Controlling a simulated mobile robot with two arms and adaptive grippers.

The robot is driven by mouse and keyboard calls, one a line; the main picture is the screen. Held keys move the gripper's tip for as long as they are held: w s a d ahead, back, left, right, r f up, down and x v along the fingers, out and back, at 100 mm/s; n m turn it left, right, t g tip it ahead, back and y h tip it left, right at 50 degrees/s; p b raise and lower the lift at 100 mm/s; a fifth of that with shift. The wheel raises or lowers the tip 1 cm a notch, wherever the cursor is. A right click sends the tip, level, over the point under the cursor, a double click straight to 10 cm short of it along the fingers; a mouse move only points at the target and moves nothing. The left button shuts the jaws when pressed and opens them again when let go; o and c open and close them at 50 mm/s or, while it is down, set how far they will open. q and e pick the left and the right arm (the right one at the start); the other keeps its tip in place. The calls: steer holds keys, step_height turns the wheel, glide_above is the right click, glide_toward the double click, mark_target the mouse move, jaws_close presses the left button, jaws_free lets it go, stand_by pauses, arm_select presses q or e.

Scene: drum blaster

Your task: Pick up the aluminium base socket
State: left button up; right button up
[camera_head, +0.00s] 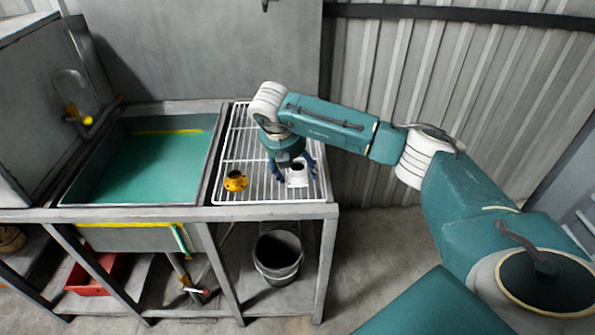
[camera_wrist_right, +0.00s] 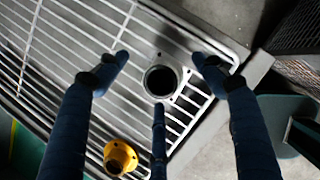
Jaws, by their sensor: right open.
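The aluminium base socket (camera_head: 297,178) is a pale, short piece with a round dark opening, standing on the white wire rack (camera_head: 262,152). In the right wrist view the socket (camera_wrist_right: 167,62) shows from above, with a flange around its hole. My right gripper (camera_head: 294,171) is open and points down over the socket. In the wrist view its dark blue fingers (camera_wrist_right: 162,75) spread on both sides of the socket, with a third finger below it in the picture. I see no clear contact. My left gripper is in neither view.
A yellow flanged piece (camera_head: 235,182) stands on the rack to the left of the socket, and shows in the wrist view (camera_wrist_right: 119,157). A sink basin (camera_head: 150,160) lies further left. A dark bucket (camera_head: 278,257) stands under the rack. A corrugated wall (camera_head: 470,75) rises behind.

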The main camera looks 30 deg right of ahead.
steer(key=shift+w+d+f, duration=0.1)
steer(key=shift+f, duration=0.2)
steer(key=shift+r, duration=0.1)
steer(key=c, duration=1.5)
